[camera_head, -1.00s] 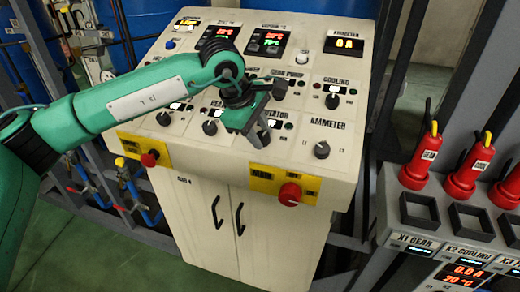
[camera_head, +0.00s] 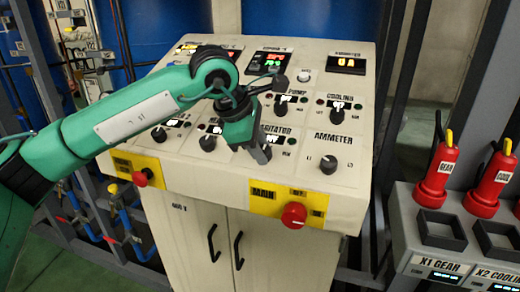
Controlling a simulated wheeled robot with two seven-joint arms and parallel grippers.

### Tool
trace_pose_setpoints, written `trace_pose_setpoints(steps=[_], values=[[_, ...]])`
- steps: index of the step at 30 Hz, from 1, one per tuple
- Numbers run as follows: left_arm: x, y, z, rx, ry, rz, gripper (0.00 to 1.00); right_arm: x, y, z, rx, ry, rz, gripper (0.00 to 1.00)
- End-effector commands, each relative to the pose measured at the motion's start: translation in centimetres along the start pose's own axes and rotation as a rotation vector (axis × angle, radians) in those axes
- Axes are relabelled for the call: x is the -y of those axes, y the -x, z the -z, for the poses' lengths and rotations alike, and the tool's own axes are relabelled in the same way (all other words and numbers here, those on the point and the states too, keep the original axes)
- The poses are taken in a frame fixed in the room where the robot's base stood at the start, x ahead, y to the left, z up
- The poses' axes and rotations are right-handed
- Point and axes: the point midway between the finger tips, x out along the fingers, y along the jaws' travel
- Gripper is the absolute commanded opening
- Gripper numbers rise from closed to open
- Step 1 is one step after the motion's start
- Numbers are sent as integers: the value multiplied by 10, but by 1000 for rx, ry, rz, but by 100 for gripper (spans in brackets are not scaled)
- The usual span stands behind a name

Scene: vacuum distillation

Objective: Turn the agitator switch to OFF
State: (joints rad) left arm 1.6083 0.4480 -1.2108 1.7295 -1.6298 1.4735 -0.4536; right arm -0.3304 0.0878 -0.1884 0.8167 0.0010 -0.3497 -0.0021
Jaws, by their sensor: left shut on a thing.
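The agitator switch (camera_head: 267,151) is a dark rotary knob in the lower row of the cream control panel (camera_head: 210,178), under a partly covered label ending in "ITATOR". My left gripper (camera_head: 261,152) comes down on it from above, with its fingers shut on the knob. The gripper hides most of the knob, so I cannot tell which way it points. My right gripper is not in view.
The ammeter knob (camera_head: 328,164) is to the right, and the cooling knob (camera_head: 337,115) is above it. A red main knob (camera_head: 293,215) sits on a yellow plate at the front edge. Red plug-like handles (camera_head: 437,178) stand at the far right.

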Motion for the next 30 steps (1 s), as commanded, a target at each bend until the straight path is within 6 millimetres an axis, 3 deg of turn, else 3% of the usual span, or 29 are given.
trace_pose_setpoints(steps=[7,8,10,11,22,26,30], values=[[0,1,0,0,0,0,9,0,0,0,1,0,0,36],[0,1,0,0,0,0,37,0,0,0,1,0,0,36],[0,1,0,0,0,0,51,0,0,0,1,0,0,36],[0,0,0,0,0,0,53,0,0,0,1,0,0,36],[0,6,0,0,0,-1,53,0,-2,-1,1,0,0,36],[0,25,0,1,-1,-4,53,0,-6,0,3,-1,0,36],[0,58,1,0,-1,-4,53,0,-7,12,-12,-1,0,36]])
